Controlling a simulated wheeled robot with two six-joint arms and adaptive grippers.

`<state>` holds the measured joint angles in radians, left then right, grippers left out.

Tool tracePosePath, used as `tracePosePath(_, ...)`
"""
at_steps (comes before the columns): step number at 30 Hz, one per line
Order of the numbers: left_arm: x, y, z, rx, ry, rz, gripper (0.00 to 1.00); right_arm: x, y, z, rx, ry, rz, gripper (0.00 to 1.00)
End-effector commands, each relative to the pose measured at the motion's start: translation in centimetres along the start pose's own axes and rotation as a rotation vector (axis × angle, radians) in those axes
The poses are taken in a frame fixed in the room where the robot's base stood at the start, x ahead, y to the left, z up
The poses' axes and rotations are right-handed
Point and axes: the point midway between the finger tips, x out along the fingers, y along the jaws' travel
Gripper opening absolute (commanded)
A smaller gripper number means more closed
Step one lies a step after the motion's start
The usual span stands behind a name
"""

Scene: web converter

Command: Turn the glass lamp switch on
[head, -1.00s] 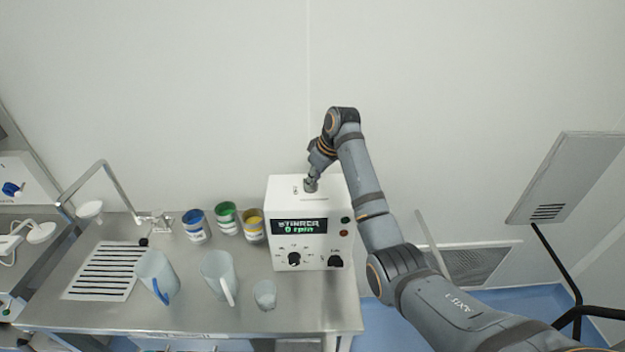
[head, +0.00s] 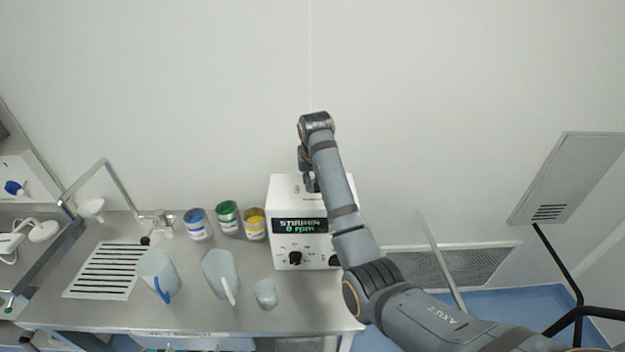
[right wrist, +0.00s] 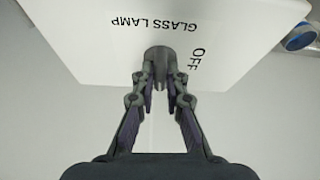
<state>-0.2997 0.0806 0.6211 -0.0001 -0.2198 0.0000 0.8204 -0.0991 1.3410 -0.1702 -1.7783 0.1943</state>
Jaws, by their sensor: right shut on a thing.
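The white stirrer box (head: 283,205) stands at the right end of the steel bench. Its display reads "STIRRER 0 rpm". In the right wrist view its white face (right wrist: 215,60) carries the words "GLASS LAMP" and "OFF". A grey round switch (right wrist: 158,53) sits beside this lettering. My right gripper (right wrist: 160,74) is shut on the switch, with a fingertip on each side. In the head view my right gripper (head: 311,186) is at the top of the box, and the arm hides the box's right side. My left gripper is not in view.
Blue, green and yellow paint cans (head: 228,217) stand left of the box. Two jugs (head: 220,275) and a small beaker (head: 266,293) stand in front of them. A sink tap (head: 112,182) and grate (head: 100,270) are further left. The wall is behind.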

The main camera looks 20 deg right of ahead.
Motion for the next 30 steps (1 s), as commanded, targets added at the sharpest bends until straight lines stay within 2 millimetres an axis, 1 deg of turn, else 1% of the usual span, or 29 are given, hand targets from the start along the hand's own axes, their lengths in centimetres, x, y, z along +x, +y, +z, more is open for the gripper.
tracePosePath(9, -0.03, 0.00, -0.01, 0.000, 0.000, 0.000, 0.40, -0.19, -0.07, -0.19, 0.078, 0.005, 0.031, 0.00)
tracePosePath(23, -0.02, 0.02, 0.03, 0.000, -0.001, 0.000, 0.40, -0.20, -0.05, -0.21, 0.088, 0.006, 0.035, 0.00)
tracePosePath(24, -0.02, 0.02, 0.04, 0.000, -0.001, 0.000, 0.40, -0.19, -0.05, -0.21, 0.088, 0.006, 0.035, 0.16)
tracePosePath(28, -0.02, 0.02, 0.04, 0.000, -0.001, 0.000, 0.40, -0.14, -0.05, -0.15, 0.087, 0.004, 0.035, 0.34)
tracePosePath(30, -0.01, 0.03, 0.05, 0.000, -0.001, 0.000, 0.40, -0.11, -0.05, -0.12, 0.087, 0.003, 0.036, 0.35)
